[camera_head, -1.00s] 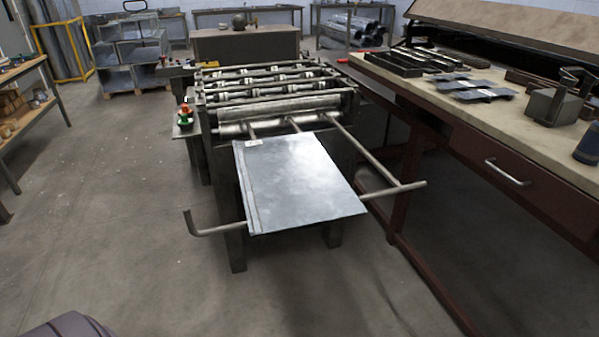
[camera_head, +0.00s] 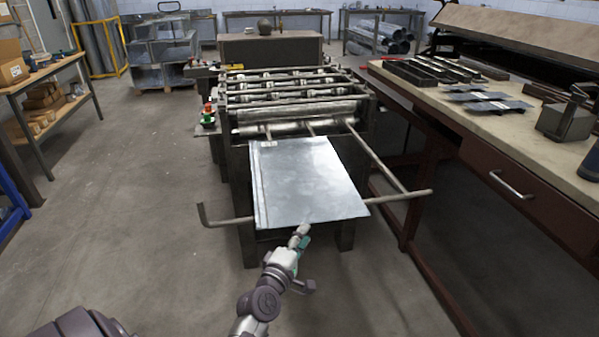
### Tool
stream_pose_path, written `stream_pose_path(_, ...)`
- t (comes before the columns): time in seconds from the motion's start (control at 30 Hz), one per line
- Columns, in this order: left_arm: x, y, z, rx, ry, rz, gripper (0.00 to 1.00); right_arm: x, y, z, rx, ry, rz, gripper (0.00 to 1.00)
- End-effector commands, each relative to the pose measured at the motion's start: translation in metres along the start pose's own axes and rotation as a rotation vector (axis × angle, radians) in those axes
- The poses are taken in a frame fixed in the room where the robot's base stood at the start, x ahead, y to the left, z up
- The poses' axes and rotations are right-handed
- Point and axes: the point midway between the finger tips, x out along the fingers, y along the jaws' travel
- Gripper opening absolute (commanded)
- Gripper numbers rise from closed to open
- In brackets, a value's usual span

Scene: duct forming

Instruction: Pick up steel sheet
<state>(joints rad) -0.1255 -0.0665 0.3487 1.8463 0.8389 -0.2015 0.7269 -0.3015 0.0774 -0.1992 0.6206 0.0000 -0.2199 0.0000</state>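The steel sheet (camera_head: 310,182) is a flat, shiny grey panel. It lies on the support rods in front of the roller machine, with a folded strip along its left edge and a small white label at its far left corner. My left gripper (camera_head: 303,230) is at the middle of the sheet's near edge, its tips close to that edge. Whether it touches the sheet, and whether its fingers are open or shut, I cannot tell. My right gripper is not in view.
The roller machine (camera_head: 290,108) stands behind the sheet, with red and green buttons (camera_head: 208,115) at its left. A bent rod (camera_head: 225,221) sticks out left of the sheet. A workbench (camera_head: 490,125) with metal parts runs along the right. The floor at left is clear.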

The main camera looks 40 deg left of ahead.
Motion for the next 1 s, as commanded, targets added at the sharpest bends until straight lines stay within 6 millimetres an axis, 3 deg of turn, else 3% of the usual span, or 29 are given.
stream_pose_path(0.6,0.07,0.004,-0.007,0.003,-0.001,-0.001,0.32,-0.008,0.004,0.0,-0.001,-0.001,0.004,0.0)
stream_pose_path(0.87,0.073,0.003,-0.007,0.004,-0.001,-0.002,0.32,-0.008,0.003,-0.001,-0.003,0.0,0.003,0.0)
stream_pose_path(1.0,0.073,0.003,-0.007,0.004,-0.001,-0.002,0.14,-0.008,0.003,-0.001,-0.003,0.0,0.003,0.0)
